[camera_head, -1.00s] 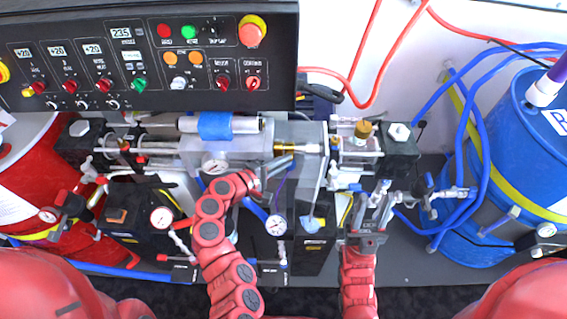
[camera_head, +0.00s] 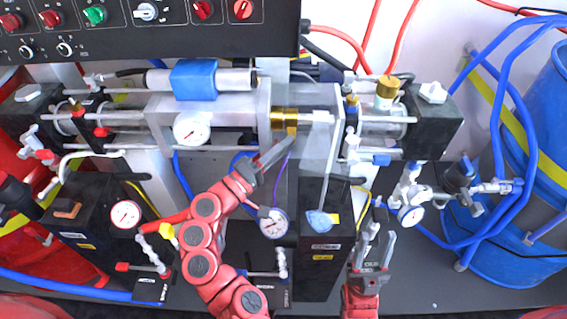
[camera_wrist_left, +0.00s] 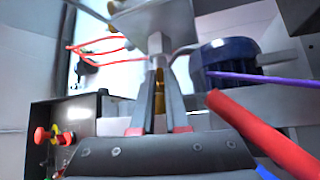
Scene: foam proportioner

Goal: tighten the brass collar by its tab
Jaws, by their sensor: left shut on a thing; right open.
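The brass collar (camera_head: 284,119) sits on the rod line of the metal pump assembly, right of the grey block. Its tab hangs at the collar's lower side, by the fingertips of my left gripper (camera_head: 284,146), which reaches up from below and is shut on it. In the left wrist view a brass piece (camera_wrist_left: 160,88) shows between the two fingers of the left gripper (camera_wrist_left: 158,108). The fingers partly hide the tab. My right gripper (camera_head: 377,250) is open and empty, low in front of the machine, well apart from the collar.
A control panel (camera_head: 130,25) overhangs the back left. Pressure gauges (camera_head: 192,128) and (camera_head: 273,223) stand close to my left arm. A blue drum (camera_head: 545,190) with blue hoses is at the right. A black box (camera_head: 325,225) stands below the collar, between my grippers.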

